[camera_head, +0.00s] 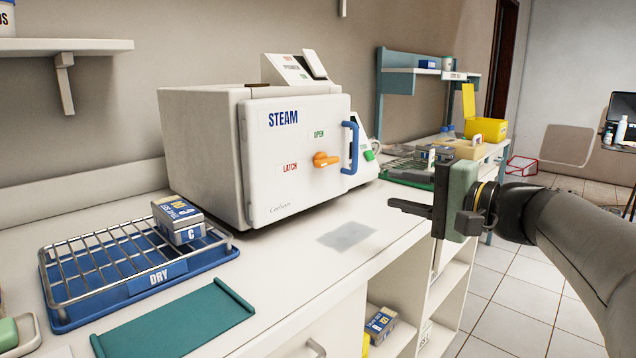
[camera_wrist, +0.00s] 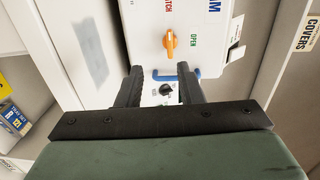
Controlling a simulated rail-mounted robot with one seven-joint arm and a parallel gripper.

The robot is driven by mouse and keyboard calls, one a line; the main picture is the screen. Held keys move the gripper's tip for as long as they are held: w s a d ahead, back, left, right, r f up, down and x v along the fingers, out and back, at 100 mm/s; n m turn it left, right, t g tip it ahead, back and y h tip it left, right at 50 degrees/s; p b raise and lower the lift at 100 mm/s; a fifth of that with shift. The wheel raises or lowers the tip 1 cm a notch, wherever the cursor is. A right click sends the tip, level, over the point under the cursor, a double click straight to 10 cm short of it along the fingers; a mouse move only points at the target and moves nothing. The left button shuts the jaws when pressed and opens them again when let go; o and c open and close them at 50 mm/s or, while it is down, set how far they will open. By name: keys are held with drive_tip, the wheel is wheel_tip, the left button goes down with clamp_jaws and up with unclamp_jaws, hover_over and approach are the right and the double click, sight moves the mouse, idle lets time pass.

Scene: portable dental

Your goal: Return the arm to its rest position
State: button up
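My gripper (camera_head: 396,207) is in front of the counter at the right, pointing left toward the steam sterilizer (camera_head: 200,150). In the wrist view its two black fingers (camera_wrist: 160,72) stand apart with nothing held between them. The sterilizer's white door is shut or nearly so; I cannot tell if it is latched. Its blue handle (camera_head: 350,148) and orange latch (camera_head: 325,160) also show in the wrist view, the handle (camera_wrist: 182,74) behind the fingers and the latch (camera_wrist: 170,43) above them. The fingers look apart from the handle. My arm extends to the right.
A blue DRY tray (camera_head: 62,322) with a wire rack holds a labelled box (camera_head: 180,222) at the left. A teal mat (camera_head: 175,325) lies in front. Shelves below the counter hold boxes (camera_head: 381,322). A yellow bin (camera_head: 487,128) stands farther back. Tiled floor (camera_head: 505,300) is open at right.

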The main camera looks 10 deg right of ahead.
drive_tip(key=s+a+f+n+g+h+p, duration=0.4)
drive_tip(key=s+a+g+p, duration=0.55)
drive_tip(key=p, duration=0.75)
drive_tip(key=s+n+g+h+p, duration=0.4)
drive_tip(key=s+n+h+p, duration=0.2)
drive_tip(key=s+p, duration=0.3)
drive_tip(key=shift+s+n+p, duration=0.35)
drive_tip(key=shift+n+p, duration=0.05)
drive_tip(key=shift+p, duration=1.3)
